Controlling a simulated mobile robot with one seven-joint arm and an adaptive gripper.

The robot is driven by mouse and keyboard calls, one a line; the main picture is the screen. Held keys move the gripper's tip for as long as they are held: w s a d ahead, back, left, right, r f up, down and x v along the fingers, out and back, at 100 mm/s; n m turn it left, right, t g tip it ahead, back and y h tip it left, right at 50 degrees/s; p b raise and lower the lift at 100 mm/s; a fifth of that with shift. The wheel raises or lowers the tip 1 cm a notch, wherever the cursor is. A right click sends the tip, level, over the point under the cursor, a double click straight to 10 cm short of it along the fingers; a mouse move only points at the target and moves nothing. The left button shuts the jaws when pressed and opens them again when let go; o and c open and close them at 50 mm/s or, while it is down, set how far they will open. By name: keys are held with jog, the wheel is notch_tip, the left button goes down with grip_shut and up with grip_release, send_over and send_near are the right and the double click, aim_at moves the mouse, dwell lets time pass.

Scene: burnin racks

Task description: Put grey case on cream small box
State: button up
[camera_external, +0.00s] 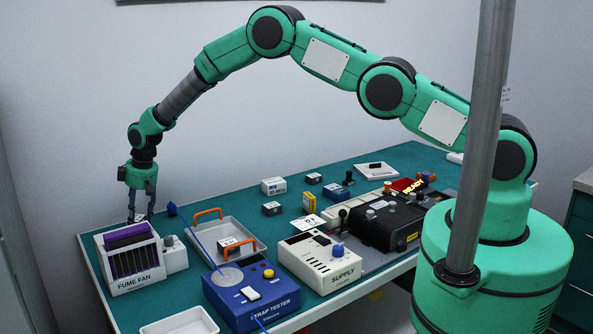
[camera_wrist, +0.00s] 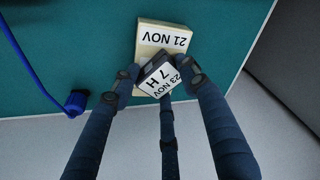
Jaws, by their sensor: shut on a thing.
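My gripper (camera_external: 140,213) is at the far left end of the table, behind the fume fan unit. In the wrist view my gripper (camera_wrist: 158,78) is shut on the small dark grey case (camera_wrist: 151,68), whose white label reads "23 NOV 7 H". The cream small box (camera_wrist: 147,49), labelled "21 NOV", lies on the green table top just beyond and partly under the case in that view. The case overlaps the lower part of the box; I cannot tell whether they touch. The fingers and case hide part of the box. In the external view the fume fan mostly hides both.
The fume fan (camera_external: 131,283) stands close in front of my gripper. A blue-tipped cable (camera_wrist: 75,103) lies to the left. The table edge (camera_wrist: 245,67) is near on the right. A tray with orange handles (camera_external: 262,257) and several instruments fill the table's middle and right.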

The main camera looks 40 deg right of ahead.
jog(key=o, duration=1.3)
jog(key=shift+f, duration=0.1)
jog(key=shift+v, duration=6.1)
